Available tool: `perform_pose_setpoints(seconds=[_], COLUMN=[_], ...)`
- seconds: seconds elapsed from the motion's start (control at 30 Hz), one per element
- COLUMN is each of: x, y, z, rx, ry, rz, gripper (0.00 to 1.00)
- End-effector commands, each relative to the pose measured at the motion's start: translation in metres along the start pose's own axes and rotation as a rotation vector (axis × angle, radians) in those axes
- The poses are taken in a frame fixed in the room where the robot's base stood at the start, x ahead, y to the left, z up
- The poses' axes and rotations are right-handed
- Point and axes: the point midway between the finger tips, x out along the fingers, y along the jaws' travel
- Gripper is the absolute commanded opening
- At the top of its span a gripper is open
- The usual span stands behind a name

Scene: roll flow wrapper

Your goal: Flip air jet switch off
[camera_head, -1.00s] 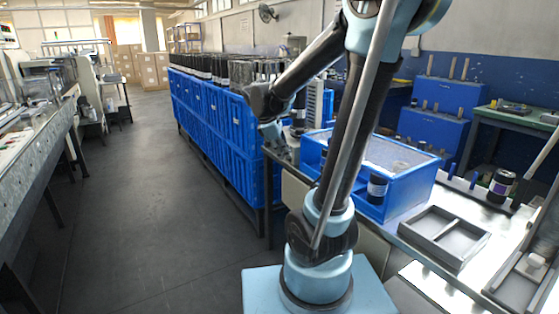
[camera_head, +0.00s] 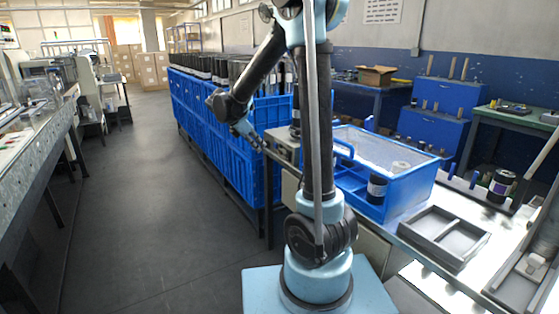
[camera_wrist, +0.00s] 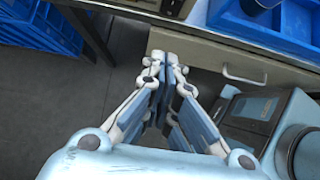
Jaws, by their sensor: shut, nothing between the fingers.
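My gripper (camera_head: 258,145) is shut and empty, held in front of the left end of the workbench. In the wrist view its closed fingertips (camera_wrist: 168,58) are near the bench's front edge, with a gap of floor showing beside them. A small grey box (camera_head: 284,150) stands on the left end of the bench, just right of the gripper. Part of a grey unit, probably the same box, shows at the top of the wrist view (camera_wrist: 165,6). I cannot make out the air jet switch itself or its position.
A blue tray box (camera_head: 400,190) with a dark roll (camera_head: 377,187) sits on the bench to the right. Stacked blue crates (camera_head: 215,115) stand behind and left of the gripper. A drawer front with a handle (camera_wrist: 243,74) lies below the bench edge. The floor at left is clear.

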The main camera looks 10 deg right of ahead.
Motion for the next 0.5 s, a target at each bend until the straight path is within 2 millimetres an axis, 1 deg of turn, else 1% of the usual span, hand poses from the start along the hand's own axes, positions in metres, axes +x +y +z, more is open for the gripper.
perform_pose_setpoints(seconds=[0.27,0.37,0.5], x=[0.001,0.007,0.026], y=[0.000,0.000,0.000], z=[0.000,0.000,0.000], rx=[0.002,0.003,0.004], ry=[0.001,0.001,0.001], rz=[0.000,-0.001,-0.001], gripper=[0.00,0.00,0.00])
